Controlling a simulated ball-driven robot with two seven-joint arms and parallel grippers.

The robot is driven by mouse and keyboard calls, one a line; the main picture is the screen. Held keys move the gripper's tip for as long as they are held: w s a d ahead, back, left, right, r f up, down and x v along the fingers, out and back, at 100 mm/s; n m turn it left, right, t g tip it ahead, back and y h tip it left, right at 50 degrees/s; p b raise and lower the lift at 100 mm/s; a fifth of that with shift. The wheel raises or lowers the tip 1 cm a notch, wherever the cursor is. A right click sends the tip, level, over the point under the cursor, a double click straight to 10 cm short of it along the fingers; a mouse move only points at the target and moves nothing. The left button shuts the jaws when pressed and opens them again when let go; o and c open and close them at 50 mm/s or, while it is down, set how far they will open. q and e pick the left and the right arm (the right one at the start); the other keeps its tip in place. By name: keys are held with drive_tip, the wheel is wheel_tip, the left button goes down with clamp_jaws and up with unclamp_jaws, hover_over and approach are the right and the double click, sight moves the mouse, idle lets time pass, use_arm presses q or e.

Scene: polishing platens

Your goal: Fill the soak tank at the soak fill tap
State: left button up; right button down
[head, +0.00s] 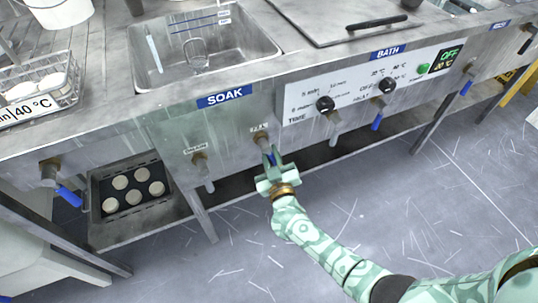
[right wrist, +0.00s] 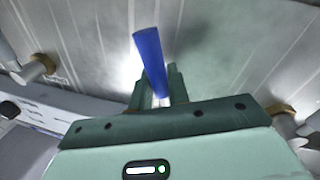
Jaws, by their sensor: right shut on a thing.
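The soak tank (head: 240,48) is a steel basin above the SOAK label. Blue level lines show on its back wall; I see no clear water surface in it. The soak fill tap (head: 262,139) is on the front panel below, right of the drain tap (head: 200,163). My right gripper (head: 270,163) is shut on the fill tap's blue handle (right wrist: 149,52), which sticks up between the fingers in the right wrist view (right wrist: 160,95). The fingers partly hide the handle in the head view. My left gripper is not in view.
The bath control panel (head: 345,85) with knobs and the lidded bath (head: 330,18) lie to the right. A wire basket (head: 62,72) stands at the left. A tray (head: 102,217) of pale discs sits on the lower shelf. Open floor (head: 440,220) lies in front.

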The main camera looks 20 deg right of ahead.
drive_tip(key=n, duration=0.2)
drive_tip(key=d+n+p, duration=0.1)
drive_tip(key=n, duration=0.1)
drive_tip(key=shift+d+r+t+y, duration=0.1)
drive_tip(key=shift+r+t+y, duration=0.2)
drive_tip(key=shift+r, duration=0.05)
drive_tip(key=shift+d+r+n+y, duration=0.15)
drive_tip(key=shift+n, duration=0.45)
drive_tip(key=shift+d+r+n+y, duration=0.1)
drive_tip(key=shift+n+y, duration=0.05)
drive_tip(key=shift+n, duration=0.45)
drive_tip(key=shift+d+r+n+t+p, duration=0.2)
drive_tip(key=shift+n+t+p, duration=0.1)
drive_tip(key=shift+n, duration=0.5)
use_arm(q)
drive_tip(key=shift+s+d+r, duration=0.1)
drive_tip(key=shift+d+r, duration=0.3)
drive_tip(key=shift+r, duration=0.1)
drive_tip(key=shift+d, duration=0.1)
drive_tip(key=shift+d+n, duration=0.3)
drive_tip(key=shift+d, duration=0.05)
use_arm(e)
drive_tip(key=shift+n, duration=0.3)
